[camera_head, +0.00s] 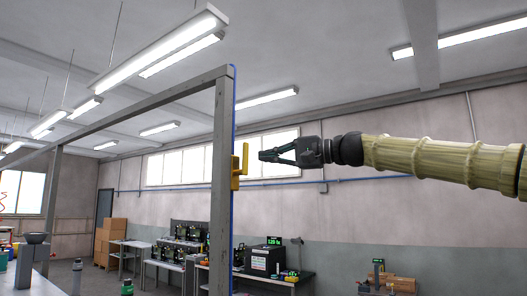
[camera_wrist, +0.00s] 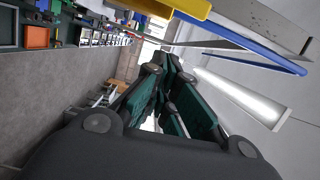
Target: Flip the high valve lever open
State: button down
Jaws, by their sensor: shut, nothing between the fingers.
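The yellow valve lever (camera_head: 245,158) is mounted high on a grey post, on its right side by a blue pipe. Its handle points up in the head view. A yellow part of the valve also shows at the top of the wrist view (camera_wrist: 180,7). My gripper (camera_head: 262,156) is at the lever's height, just to its right, with a small gap between them in the picture. Its fingers point left at the lever. In the wrist view the fingers (camera_wrist: 168,62) come together and hold nothing. Contact with the lever cannot be seen.
The grey post (camera_head: 221,150) carries a long overhead beam (camera_head: 130,110), with the blue pipe (camera_head: 234,110) along its edge. Workbenches with equipment (camera_head: 262,262) stand behind and below. Cardboard boxes (camera_head: 112,235) are at the back left. The air around my arm looks clear.

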jog(key=b+v, duration=0.4)
jog(key=v, duration=0.6)
jog(key=shift+b, duration=0.35)
jog(key=shift+f, duration=0.1)
